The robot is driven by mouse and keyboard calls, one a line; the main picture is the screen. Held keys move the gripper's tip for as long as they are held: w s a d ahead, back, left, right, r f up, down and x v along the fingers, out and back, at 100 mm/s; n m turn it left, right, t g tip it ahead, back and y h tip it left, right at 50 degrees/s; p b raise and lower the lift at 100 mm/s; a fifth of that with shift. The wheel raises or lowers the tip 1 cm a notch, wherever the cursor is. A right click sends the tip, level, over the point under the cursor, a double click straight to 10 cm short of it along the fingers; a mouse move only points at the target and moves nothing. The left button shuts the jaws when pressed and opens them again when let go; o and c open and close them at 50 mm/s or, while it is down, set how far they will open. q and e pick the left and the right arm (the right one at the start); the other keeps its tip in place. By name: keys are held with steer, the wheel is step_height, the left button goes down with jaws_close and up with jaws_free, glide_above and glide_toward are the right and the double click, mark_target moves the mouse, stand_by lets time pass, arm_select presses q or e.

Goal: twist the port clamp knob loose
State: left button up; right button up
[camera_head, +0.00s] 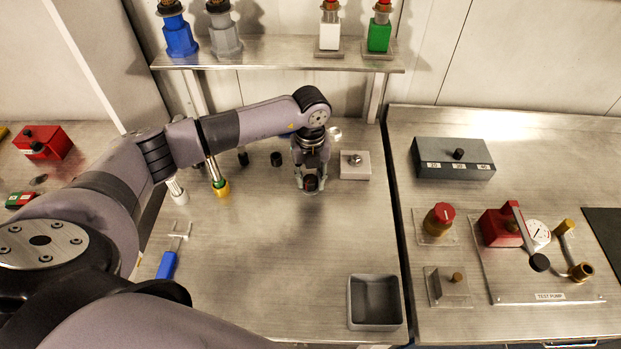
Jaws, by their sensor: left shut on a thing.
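My left gripper (310,181) points down over the middle bench, its arm reaching in from the left. It is shut on a small dark, reddish-topped piece (311,184), mostly hidden between the fingers. From this view I cannot tell for sure that this piece is the port clamp knob, or what it sits on. My right gripper is not in view.
A pale block (355,166) with a metal knob stands just right of the gripper. Black caps (276,159) stand to its left. A grey bin (375,302) and a blue-handled tool (168,262) lie nearer. A shelf (280,55) with colored fittings runs behind. The bench centre is clear.

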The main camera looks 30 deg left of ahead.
mark_target(310, 179)
arm_select(q)
steer(key=n, duration=0.7)
stand_by(0.7)
steer(key=o, duration=1.2)
steer(key=shift+c, duration=0.2)
step_height(310, 179, up, 12)
